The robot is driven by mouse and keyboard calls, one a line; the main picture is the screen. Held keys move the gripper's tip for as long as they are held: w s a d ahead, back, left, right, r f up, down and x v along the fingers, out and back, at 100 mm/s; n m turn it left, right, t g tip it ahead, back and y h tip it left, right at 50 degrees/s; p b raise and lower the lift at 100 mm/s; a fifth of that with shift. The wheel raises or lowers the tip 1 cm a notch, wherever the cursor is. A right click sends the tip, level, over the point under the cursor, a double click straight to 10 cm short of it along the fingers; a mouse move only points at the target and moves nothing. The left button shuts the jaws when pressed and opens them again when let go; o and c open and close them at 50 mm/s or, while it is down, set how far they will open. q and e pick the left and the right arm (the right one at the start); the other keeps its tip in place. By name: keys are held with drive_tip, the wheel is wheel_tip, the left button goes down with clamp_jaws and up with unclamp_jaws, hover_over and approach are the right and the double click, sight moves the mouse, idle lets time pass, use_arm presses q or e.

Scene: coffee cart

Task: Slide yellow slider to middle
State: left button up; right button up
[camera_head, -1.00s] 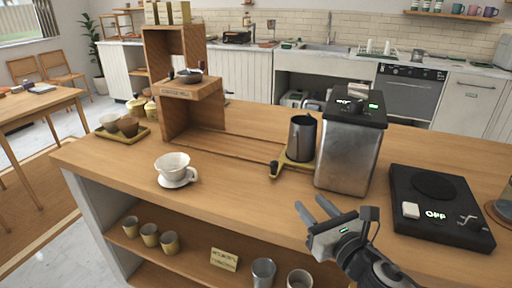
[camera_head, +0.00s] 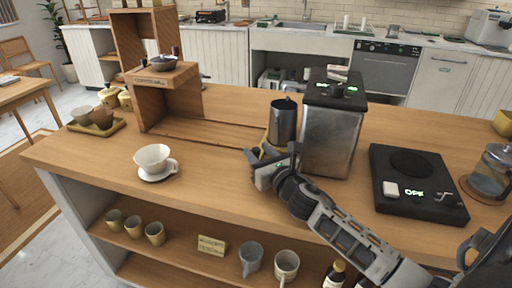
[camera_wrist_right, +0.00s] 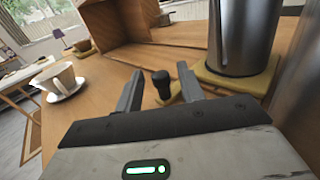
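The yellow slider (camera_wrist_right: 240,82) is a flat yellow plate with a dark metal pitcher (camera_head: 282,122) standing on it. In the head view only a bit of the slider (camera_head: 270,149) shows, behind my right gripper (camera_head: 270,158). In the right wrist view the slider's black knob (camera_wrist_right: 161,84) stands upright between the two fingers of my right gripper (camera_wrist_right: 160,72). The fingers are open, with a gap on each side of the knob. My left gripper is not in view.
A steel machine (camera_head: 331,132) stands close right of the pitcher. The wooden stand (camera_head: 157,85) is at the left end of the groove (camera_head: 218,132). A white cup on a saucer (camera_head: 155,163) sits front left. A black scale (camera_head: 418,183) lies right.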

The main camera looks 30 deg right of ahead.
drive_tip(key=shift+w, duration=1)
